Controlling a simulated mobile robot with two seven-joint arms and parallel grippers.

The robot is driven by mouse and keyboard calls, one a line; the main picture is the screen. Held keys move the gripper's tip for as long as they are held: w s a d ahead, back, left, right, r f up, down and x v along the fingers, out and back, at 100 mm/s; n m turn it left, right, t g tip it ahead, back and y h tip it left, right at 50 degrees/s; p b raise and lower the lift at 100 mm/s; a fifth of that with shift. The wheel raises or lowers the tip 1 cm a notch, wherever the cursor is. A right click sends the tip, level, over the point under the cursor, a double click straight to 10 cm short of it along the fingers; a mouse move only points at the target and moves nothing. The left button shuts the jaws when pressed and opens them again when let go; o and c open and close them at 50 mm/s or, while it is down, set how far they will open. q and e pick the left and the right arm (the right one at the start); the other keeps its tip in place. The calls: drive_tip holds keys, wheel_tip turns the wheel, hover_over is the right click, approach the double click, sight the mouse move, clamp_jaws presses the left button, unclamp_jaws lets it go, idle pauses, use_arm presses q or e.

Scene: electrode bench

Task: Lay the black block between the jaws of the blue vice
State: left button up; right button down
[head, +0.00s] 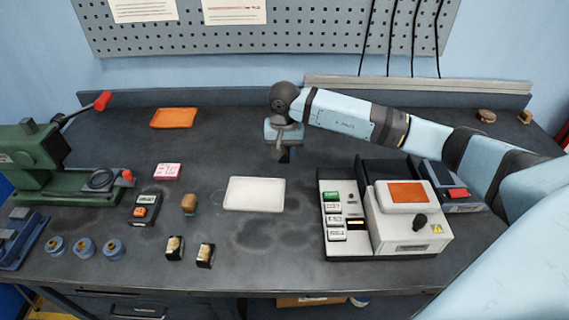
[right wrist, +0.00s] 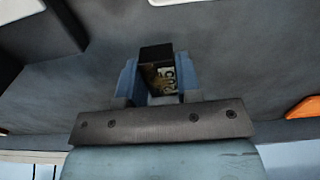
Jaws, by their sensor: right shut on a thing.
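My right gripper (head: 284,148) is shut on a black block (right wrist: 156,54) and holds it above the back middle of the bench. In the right wrist view the block sits between the two blue fingers (right wrist: 154,84), and a pale face with dark marks shows on it. In the head view only a small dark part of the block shows under the fingers. A blue vice-like fixture (head: 18,240) stands at the left front edge, partly cut off by the picture. Whether its jaws are empty is hard to tell. My left gripper is not in view.
A green press (head: 45,170) with a red handle stands at the left. A white mat (head: 254,193) lies mid-bench; a white machine (head: 410,228) and a blue-grey fixture with a red piece (head: 457,192) stand right. Two black-and-gold blocks (head: 175,248) sit near the front.

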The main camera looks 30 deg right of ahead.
sight(284, 172)
drive_tip(key=shift+f, duration=2.45)
drive_tip(key=shift+f, duration=0.1)
drive_tip(key=shift+f, duration=0.15)
drive_tip(key=c, duration=0.8)
unclamp_jaws()
drive_tip(key=shift+r, duration=0.2)
